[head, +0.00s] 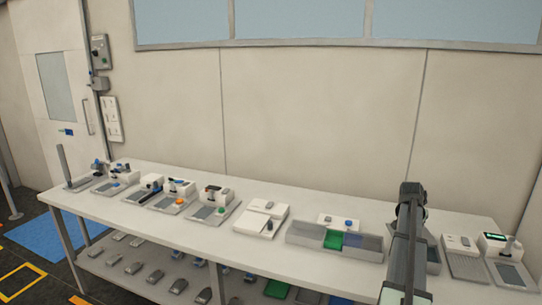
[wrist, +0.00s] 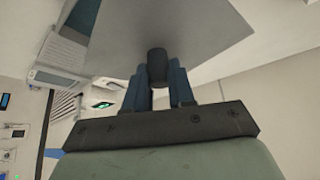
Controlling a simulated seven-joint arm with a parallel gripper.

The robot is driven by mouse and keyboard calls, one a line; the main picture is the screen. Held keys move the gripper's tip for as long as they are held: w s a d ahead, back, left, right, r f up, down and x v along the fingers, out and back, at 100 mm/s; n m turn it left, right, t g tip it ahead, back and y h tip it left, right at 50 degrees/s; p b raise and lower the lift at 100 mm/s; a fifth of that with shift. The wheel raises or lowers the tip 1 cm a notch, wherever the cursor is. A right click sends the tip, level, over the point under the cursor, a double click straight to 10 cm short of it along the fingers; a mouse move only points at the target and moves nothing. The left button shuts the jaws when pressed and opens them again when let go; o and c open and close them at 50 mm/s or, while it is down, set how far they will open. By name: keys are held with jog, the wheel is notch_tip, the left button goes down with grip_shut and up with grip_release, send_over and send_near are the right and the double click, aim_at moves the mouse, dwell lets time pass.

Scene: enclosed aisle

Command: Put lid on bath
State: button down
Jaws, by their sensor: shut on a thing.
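My gripper (wrist: 158,72) shows in the wrist view, its two blue fingers shut on the dark knob of a flat grey lid (wrist: 185,25). The lid is held off the bench and fills the top of that view. In the head view my arm rises at the right, and its dark upper end hides the gripper; I cannot make out the lid there. A white unit with a green display (head: 495,239) stands at the right end of the bench; its display also shows in the wrist view (wrist: 103,105). I cannot tell for sure whether this unit is the bath.
The long white bench (head: 165,222) carries several small instruments, mostly at the left and middle. A grey tray with a green section (head: 333,240) sits left of my arm. A wall stands close behind.

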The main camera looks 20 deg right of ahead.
jog(key=w+a+n, duration=0.1)
jog(key=w+a, duration=0.2)
jog(key=a, duration=0.2)
jog(key=w+a+f+n+t, duration=0.1)
jog(key=w+a, duration=0.3)
jog(key=a, duration=0.2)
jog(key=w+a+n, duration=0.1)
jog(key=w+a, duration=0.3)
jog(key=a, duration=0.2)
jog(key=shift+w+f+y, duration=0.1)
jog(key=shift+f+y, duration=0.1)
jog(key=shift+y, duration=0.2)
jog(key=w+a+f+n+t+y, duration=0.1)
jog(key=w+a+n, duration=0.25)
jog(key=a, duration=1.25)
jog(key=w+a+f+n+t+y, duration=0.1)
jog(key=w+a+f+n, duration=0.3)
jog(key=a, duration=1.2)
jog(key=a+f+n+t+y, duration=0.1)
jog(key=a+n+y, duration=0.1)
jog(key=a, duration=0.7)
jog(key=a+f+n+y, duration=0.1)
jog(key=a+f+n, duration=0.1)
jog(key=a, duration=0.8)
notch_tip(320, 180, up, 9)
send_over(301, 216)
jog(key=s, duration=0.3)
jog(key=shift+w+f, duration=0.1)
jog(key=shift+f, duration=4.55)
